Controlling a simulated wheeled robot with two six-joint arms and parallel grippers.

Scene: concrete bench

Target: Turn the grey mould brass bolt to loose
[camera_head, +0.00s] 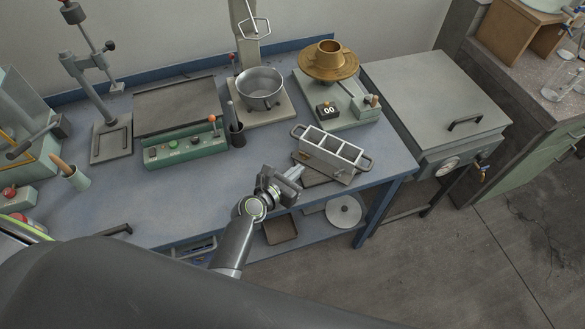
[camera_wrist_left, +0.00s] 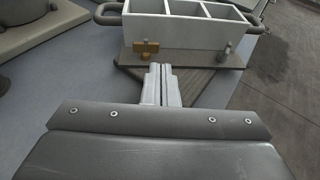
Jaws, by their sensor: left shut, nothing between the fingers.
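The grey mould (camera_head: 328,154), a gang mould with three open compartments and a handle at each end, stands on a dark board on the blue bench. It also shows at the top of the left wrist view (camera_wrist_left: 185,33). The brass bolt (camera_wrist_left: 146,47) sits low on its near face, toward the left end, with its bar roughly level. A grey bolt (camera_wrist_left: 226,51) sits toward the right end. My left gripper (camera_head: 298,171) is shut and empty in front of the mould. Its closed fingertips (camera_wrist_left: 160,67) are just below and right of the brass bolt, seemingly apart from it. My right gripper is not in view.
A metal pot (camera_head: 261,86) on a stand and a scale (camera_head: 338,104) bearing a brass-coloured pan stand behind the mould. A green control box (camera_head: 185,146) is left. The bench's front edge is close to the mould. Bare blue bench (camera_head: 185,195) lies to the left.

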